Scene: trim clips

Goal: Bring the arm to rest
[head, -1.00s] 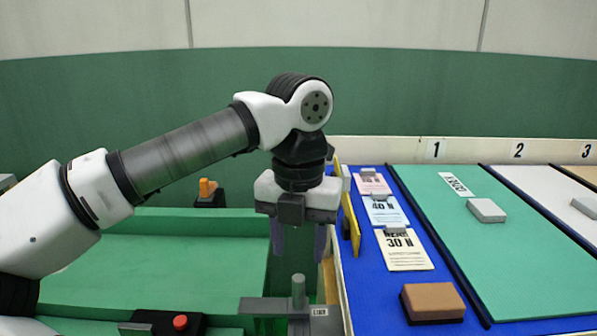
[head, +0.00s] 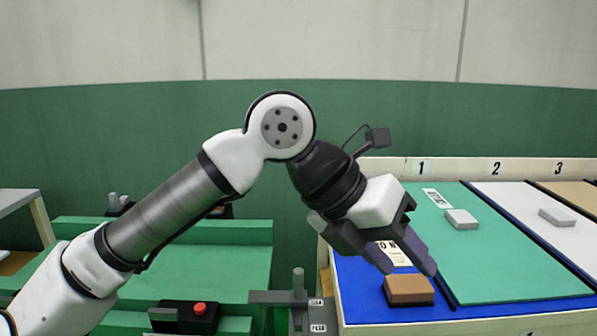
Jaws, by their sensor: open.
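My gripper (head: 408,262) is in the head view at right of centre, tilted down and to the right. Its two dark fingers are apart with nothing between them. The fingertips appear in front of the blue table surface, just above and behind the brown block (head: 409,290) in the picture. I cannot tell the height of the fingertips over the table. My arm reaches in from the lower left and bends at the wrist.
A blue-topped table (head: 366,302) stands at right, with a green panel (head: 510,262) and numbered lanes. Grey blocks (head: 462,218) lie on the lanes. A card (head: 396,258) is partly hidden by my gripper. A grey post (head: 298,283) and a red button (head: 199,309) stand lower down.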

